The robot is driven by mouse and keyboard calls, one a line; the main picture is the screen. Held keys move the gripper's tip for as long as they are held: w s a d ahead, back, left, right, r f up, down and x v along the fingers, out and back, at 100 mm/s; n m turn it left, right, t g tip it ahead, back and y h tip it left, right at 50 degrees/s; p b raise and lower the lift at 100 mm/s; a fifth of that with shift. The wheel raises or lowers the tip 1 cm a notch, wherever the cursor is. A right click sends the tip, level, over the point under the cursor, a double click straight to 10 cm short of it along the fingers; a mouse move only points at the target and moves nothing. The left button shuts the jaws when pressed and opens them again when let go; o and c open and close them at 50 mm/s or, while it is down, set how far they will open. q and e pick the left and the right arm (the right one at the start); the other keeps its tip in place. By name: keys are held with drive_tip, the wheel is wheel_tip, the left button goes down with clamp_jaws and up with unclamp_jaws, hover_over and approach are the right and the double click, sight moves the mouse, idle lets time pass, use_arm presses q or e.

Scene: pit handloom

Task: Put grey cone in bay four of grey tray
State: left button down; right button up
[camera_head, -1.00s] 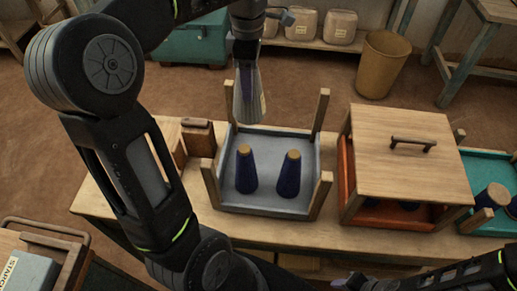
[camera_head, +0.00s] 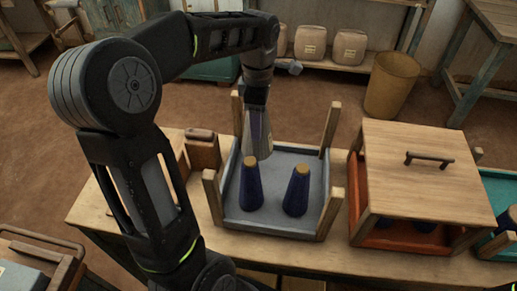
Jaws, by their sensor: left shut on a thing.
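The grey cone (camera_head: 258,138) hangs upright from my left gripper (camera_head: 256,100), which is shut on its upper end. The cone is over the back left part of the grey tray (camera_head: 270,225); I cannot tell whether its base touches the floor of the tray. The tray has wooden corner posts. Two dark blue cones with tan tops, a left one (camera_head: 251,187) and a right one (camera_head: 296,192), stand in its front half. The back right part looks empty. No bay marks can be made out. My right gripper is out of view.
Right of the grey tray stands an orange tray (camera_head: 357,195) under a wooden lid (camera_head: 420,180) with a handle. A teal tray (camera_head: 497,185) is at the right edge. A brown wooden block (camera_head: 203,153) sits left of the grey tray on the bench (camera_head: 95,212).

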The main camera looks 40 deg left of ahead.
use_arm(q)
drive_tip(key=shift+f, duration=1.85)
drive_tip(key=shift+f+p, duration=0.35)
drive_tip(key=shift+f, duration=1.5)
drive_tip(key=shift+c, duration=2)
unclamp_jaws()
drive_tip(key=shift+f, duration=0.1)
wheel_tip(320, 180, up, 12)
drive_tip(key=shift+r+b, duration=0.1)
drive_tip(key=shift+b, duration=0.2)
